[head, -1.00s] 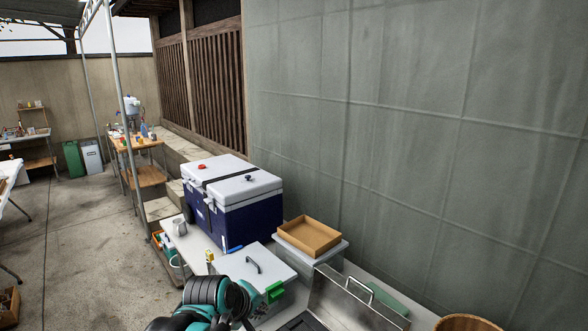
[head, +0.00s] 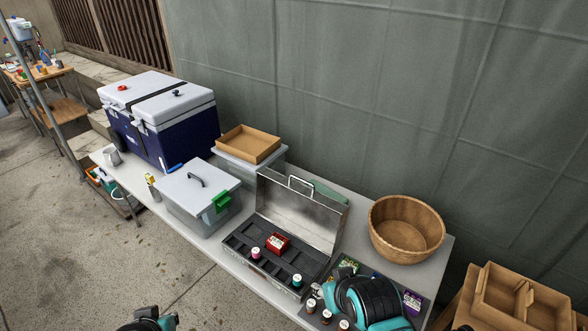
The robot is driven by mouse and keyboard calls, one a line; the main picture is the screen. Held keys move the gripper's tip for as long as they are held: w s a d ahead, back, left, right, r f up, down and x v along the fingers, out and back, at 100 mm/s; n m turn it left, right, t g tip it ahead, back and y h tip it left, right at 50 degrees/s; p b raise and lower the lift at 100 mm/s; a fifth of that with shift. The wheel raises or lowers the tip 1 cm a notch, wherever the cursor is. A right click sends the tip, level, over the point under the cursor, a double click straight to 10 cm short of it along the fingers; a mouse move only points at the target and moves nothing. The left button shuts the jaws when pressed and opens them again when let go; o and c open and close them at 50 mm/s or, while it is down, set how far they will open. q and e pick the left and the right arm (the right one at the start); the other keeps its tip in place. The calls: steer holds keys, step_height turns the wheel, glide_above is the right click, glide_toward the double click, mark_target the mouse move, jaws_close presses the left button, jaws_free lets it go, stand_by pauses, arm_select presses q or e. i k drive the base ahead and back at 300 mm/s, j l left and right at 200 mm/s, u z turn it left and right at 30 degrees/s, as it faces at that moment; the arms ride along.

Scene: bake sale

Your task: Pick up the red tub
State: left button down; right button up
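A small red tub (head: 277,243) with a pale label sits in the black tray of an open metal box (head: 262,262) on the table, in the middle of the head view. It lies between a pink-and-white small container (head: 255,253) and a teal one (head: 296,280). Teal and black parts of my arms show at the bottom left and bottom right. The right arm's parts are just right of the open box, apart from the tub. I cannot make out either gripper's fingers.
The metal box's raised lid (head: 300,215) stands behind the tub. A lidded clear bin (head: 198,195) is to the left, a blue cooler (head: 170,140) farther back. A wooden crate (head: 520,300) stands beyond the table.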

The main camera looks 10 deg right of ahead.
mark_target(277, 243)
steer(key=i+j+z, duration=0.25)
steer(key=i+j, duration=0.2)
steer(key=i+j+z, duration=0.2)
steer(key=i+j, duration=0.15)
steer(key=j, duration=0.25)
steer(key=z, duration=1.15)
